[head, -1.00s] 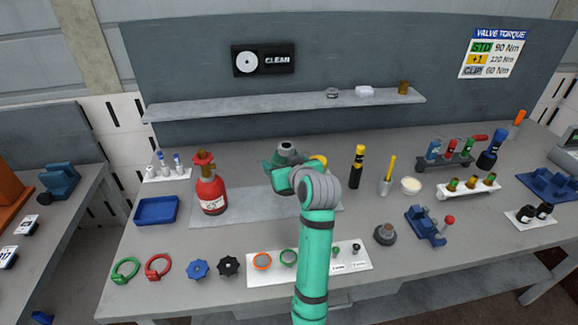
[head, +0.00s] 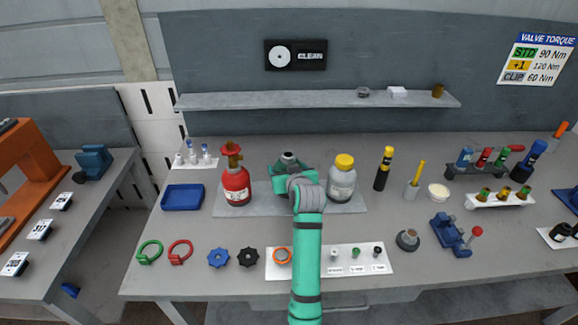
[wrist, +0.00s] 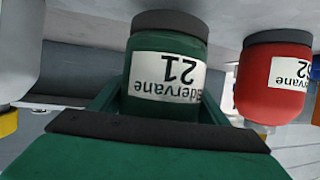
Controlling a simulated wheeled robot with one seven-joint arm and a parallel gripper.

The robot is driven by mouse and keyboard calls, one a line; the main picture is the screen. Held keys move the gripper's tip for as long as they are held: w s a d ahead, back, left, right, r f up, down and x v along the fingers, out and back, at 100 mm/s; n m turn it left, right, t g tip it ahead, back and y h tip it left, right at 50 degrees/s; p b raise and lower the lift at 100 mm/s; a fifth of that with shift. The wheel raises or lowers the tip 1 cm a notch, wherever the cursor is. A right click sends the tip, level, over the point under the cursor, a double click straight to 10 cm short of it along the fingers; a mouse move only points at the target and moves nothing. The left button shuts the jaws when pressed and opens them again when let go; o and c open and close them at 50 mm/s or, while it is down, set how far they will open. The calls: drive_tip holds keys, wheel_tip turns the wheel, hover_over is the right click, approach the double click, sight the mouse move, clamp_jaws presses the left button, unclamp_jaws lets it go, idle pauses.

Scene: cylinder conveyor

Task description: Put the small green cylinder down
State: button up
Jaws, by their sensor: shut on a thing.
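The small green cylinder (head: 288,161) has a dark neck and stands out between my gripper's jaws in the head view. In the wrist view the green cylinder (wrist: 165,85) appears upside down, with a white label reading 21 and a dark grey band at its base. My gripper (head: 292,178) is shut around its body, over the grey mat (head: 262,208). The base is close to the mat; I cannot tell whether it touches. A red cylinder (head: 236,186) stands to the left on the mat, and a grey cylinder with a yellow cap (head: 342,184) to the right.
A blue tray (head: 182,197) lies left of the mat. A black and yellow bottle (head: 383,170) and a cup with a yellow tool (head: 412,188) stand to the right. Rings, knobs and a white labelled board (head: 343,261) line the front. A shelf (head: 320,101) runs above.

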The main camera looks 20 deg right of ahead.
drive_tip(key=shift+d+f, duration=0.1)
drive_tip(key=shift+f, duration=0.95)
drive_tip(key=shift+s+f, duration=0.1)
drive_tip(key=o, duration=2.1)
drive_tip(key=shift+f, duration=0.2)
drive_tip(key=shift+d+r, duration=0.1)
drive_tip(key=shift+r, duration=0.1)
drive_tip(key=v, duration=1.1)
drive_tip(key=shift+s, duration=0.4)
